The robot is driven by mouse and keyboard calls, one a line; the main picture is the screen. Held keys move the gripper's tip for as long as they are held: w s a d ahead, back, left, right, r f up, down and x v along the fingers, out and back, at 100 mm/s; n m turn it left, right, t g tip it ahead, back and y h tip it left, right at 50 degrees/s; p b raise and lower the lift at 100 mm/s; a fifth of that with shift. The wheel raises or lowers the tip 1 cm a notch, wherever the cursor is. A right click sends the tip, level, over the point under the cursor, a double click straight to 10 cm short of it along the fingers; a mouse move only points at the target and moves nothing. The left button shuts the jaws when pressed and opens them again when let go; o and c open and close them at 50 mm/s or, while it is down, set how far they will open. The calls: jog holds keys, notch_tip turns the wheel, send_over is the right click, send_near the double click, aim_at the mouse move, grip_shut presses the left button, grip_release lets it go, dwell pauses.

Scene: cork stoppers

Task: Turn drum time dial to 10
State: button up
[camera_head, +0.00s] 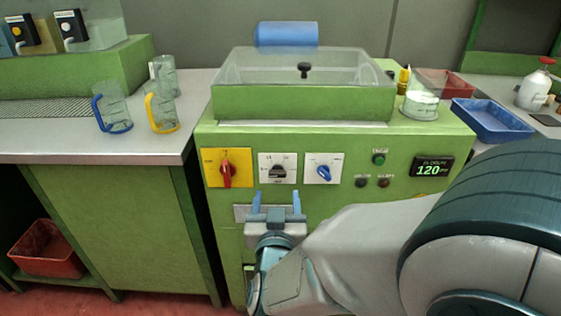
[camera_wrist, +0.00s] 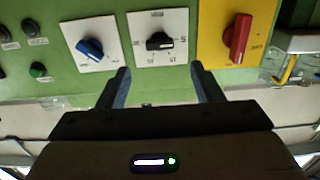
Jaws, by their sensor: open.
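Three rotary controls sit in a row on the green machine's front panel. A black dial (camera_head: 278,173) on a white scale plate is in the middle; it also shows in the wrist view (camera_wrist: 159,41). A blue dial (camera_head: 324,174) on a white plate is to its right, and a red switch (camera_head: 227,172) on a yellow plate is to its left. Their small lettering is too blurred to tell surely which is drum time. My gripper (camera_head: 276,200) is open and empty, just below the black dial. In the wrist view its fingertips (camera_wrist: 160,70) straddle the black dial's line, apart from it.
A display (camera_head: 432,168) reads 120, near a green button (camera_head: 379,159) and two dark buttons. A clear lid (camera_head: 303,68) covers the machine's top. Glass mugs (camera_head: 114,110) stand on the left counter. The panel front is unobstructed around the dials.

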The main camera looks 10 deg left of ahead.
aim_at(277, 174)
jog(key=b+x, duration=0.1)
jog(key=x, duration=0.7)
jog(key=shift+w, duration=0.1)
jog(key=shift+c, duration=0.3)
jog(key=c, duration=0.9)
